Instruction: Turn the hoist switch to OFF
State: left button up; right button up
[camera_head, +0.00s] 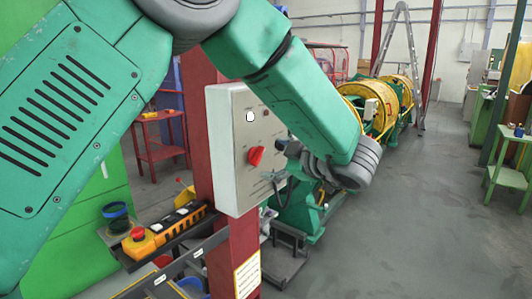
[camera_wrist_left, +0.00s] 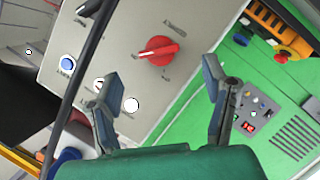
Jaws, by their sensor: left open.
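A grey control box (camera_head: 230,120) is mounted on a red post. Its face carries a red rotary switch (camera_head: 255,156), which also shows in the left wrist view (camera_wrist_left: 158,50). A dark switch (camera_wrist_left: 87,9) sits near the top edge of that view. The labels are too small to read, so I cannot tell which is marked hoist. My left gripper (camera_head: 277,163) is open in front of the box face, its fingers toward the panel. In the left wrist view the fingertips (camera_wrist_left: 161,74) are spread, with the red switch beyond the gap, apparently untouched. My right gripper is out of view.
Below the box, a yellow pendant (camera_head: 165,232) with a red button lies on a ledge, beside a blue container (camera_head: 116,213). A green cabinet (camera_wrist_left: 200,100) stands behind. Yellow-ringed strander machinery (camera_head: 375,100) is at the back. The grey floor (camera_head: 430,210) to the right is clear.

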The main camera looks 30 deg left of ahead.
aim_at(259, 157)
pick_arm(q)
jog(key=x, duration=0.4)
jog(key=s+p+x, duration=0.1)
jog(key=x, duration=0.1)
jog(key=shift+w+a, duration=0.2)
jog(key=shift+a, duration=0.35)
jog(key=shift+w+d, duration=0.1)
jog(key=shift+w, duration=0.1)
jog(key=d, duration=0.2)
jog(key=shift+w+d+r, duration=0.2)
jog(key=shift+d, duration=0.15)
jog(key=a, duration=0.3)
jog(key=shift+f, duration=0.3)
jog(key=c, duration=1.2)
jog(key=shift+o, duration=0.2)
jog(key=shift+a, duration=0.15)
jog(key=shift+d+f, duration=0.15)
jog(key=shift+d, duration=0.3)
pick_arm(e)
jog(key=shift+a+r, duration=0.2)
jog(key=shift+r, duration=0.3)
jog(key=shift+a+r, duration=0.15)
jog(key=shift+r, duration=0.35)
